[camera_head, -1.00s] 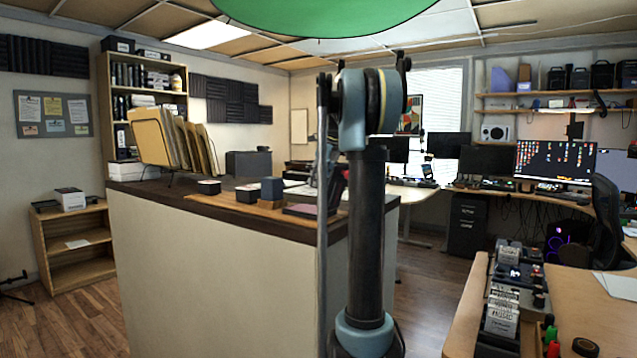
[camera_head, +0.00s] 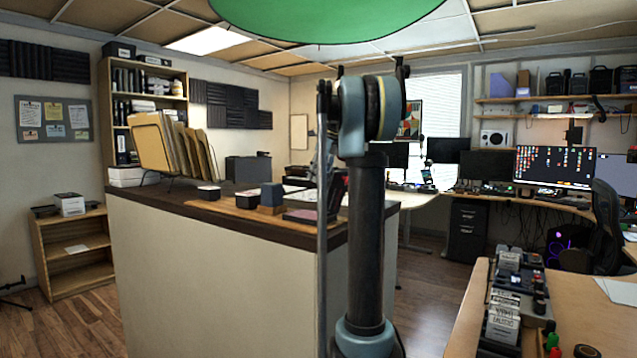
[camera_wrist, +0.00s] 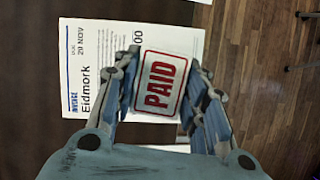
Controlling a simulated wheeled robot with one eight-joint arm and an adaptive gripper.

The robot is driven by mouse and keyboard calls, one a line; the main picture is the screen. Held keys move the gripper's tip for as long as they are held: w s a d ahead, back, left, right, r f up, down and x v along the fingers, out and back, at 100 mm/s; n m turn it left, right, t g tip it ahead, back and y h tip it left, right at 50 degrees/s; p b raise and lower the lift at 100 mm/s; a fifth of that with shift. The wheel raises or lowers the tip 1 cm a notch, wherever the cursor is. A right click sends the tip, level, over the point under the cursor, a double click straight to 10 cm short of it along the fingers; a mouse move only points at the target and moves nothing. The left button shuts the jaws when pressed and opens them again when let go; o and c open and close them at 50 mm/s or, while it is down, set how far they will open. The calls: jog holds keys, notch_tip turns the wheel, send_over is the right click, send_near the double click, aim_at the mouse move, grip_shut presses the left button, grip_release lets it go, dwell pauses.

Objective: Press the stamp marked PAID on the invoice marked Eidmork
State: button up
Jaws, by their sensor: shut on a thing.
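In the wrist view my gripper (camera_wrist: 164,72) is shut on the stamp marked PAID (camera_wrist: 163,84), with a blue-grey finger on each side. Its label is white with red letters and a red frame. Behind it lies the white invoice marked Eidmork (camera_wrist: 88,65), with a blue heading and the date 29 NOV. The stamp overlaps the invoice's lower right part in this view and hides some print. I cannot tell whether the stamp touches the paper. In the head view my arm largely hides the gripper, the held stamp and the invoice.
The counter (camera_head: 225,285) has a dark top. Dark blocks (camera_head: 271,194) and a flat reddish-dark item (camera_head: 300,215) stand near its front edge. A rack of folders (camera_head: 160,145) is at its left end. Wood floor (camera_wrist: 275,90) shows beyond the edge in the wrist view.

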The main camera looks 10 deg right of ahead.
jog(key=shift+r, duration=1.65)
